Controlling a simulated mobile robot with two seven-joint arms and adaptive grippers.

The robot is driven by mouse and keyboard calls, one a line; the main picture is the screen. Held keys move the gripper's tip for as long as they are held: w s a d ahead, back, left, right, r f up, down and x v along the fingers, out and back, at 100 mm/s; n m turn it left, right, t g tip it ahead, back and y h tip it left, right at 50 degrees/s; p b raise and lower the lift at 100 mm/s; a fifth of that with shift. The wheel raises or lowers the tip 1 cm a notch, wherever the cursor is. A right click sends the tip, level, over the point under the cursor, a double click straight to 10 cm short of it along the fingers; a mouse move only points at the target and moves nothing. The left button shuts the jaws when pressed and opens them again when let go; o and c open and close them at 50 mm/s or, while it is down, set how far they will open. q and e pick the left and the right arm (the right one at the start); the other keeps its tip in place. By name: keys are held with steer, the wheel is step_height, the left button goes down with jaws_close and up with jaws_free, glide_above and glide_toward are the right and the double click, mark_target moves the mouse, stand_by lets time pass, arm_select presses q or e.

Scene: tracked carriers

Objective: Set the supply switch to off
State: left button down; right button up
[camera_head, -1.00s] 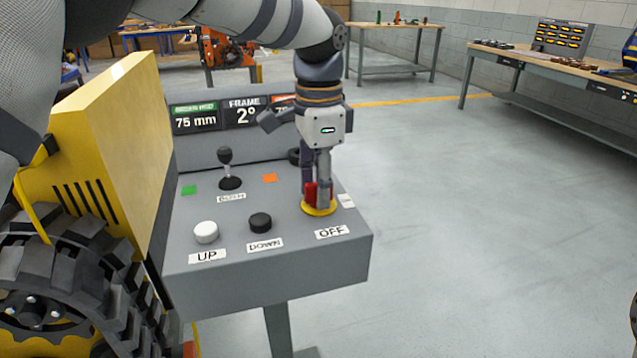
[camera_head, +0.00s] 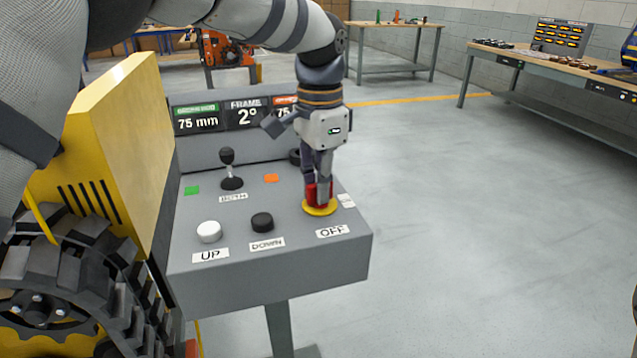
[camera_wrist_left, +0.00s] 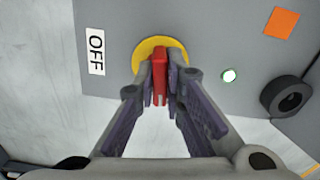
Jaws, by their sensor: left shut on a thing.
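The supply switch is a red handle (camera_head: 311,194) on a round yellow plate (camera_head: 320,210) at the right front of the grey control panel (camera_head: 300,272). An OFF label (camera_head: 332,231) lies in front of it. My left gripper (camera_head: 320,193) reaches down from above and is shut on the red handle. In the left wrist view the red handle (camera_wrist_left: 160,75) stands between the two fingers, over the yellow plate (camera_wrist_left: 148,50), with the OFF label (camera_wrist_left: 96,52) to its left. The fingers hide part of the handle. My right gripper does not show.
The panel also carries a white UP button (camera_head: 209,232), a black DOWN button (camera_head: 262,222) and a black-knobbed lever (camera_head: 230,168). The floor to the right is clear.

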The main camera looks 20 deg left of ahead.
arm_select(q)
steer(key=n, duration=0.3)
steer(key=shift+r+n+p, duration=0.1)
steer(key=shift+n+p, duration=0.2)
steer(key=shift+p, duration=0.05)
steer(key=n, duration=1.1)
steer(key=shift+n, duration=0.4)
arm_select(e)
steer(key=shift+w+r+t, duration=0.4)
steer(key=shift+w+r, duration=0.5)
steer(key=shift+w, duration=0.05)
arm_select(q)
steer(key=c, duration=1.7)
jaws_free()
step_height(320, 180, up, 12)
steer(key=shift+f, duration=0.1)
